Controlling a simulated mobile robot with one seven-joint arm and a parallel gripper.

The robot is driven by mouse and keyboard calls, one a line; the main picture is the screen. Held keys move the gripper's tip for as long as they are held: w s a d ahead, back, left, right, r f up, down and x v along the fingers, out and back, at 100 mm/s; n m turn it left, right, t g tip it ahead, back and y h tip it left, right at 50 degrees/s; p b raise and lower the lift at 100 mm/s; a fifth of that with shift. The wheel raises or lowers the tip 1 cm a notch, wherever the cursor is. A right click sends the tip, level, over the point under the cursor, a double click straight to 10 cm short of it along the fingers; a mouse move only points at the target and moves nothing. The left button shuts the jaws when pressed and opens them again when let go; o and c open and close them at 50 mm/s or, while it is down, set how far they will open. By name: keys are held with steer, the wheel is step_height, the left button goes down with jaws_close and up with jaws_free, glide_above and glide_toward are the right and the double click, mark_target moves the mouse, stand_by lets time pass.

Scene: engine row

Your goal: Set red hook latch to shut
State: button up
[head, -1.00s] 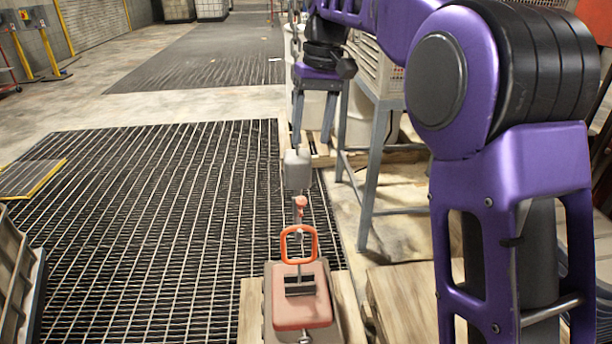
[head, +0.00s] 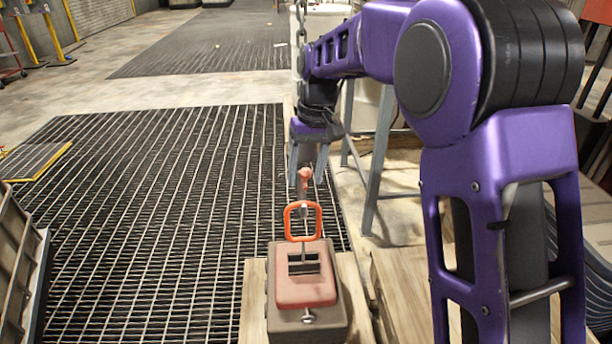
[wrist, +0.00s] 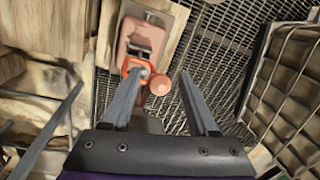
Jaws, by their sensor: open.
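The red hook latch stands in front of me in the head view. Its pinkish-red body (head: 306,285) sits on a dark block, and its orange-red loop (head: 303,221) stands up at the far end. A small red knob (head: 304,176) shows just beyond the loop. The loop (wrist: 133,68) lies beside the left fingertip there. I cannot tell whether anything touches.
A chain (head: 301,25) hangs behind the latch. A grey-legged stand (head: 378,160) is to the right. Wooden boards (head: 255,300) flank the latch's block. A slatted metal crate (head: 18,265) is at the far left, with open floor grating (head: 150,210) between.

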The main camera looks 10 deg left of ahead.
steer(key=shift+f, duration=0.15)
jaws_close()
stand_by(1.4)
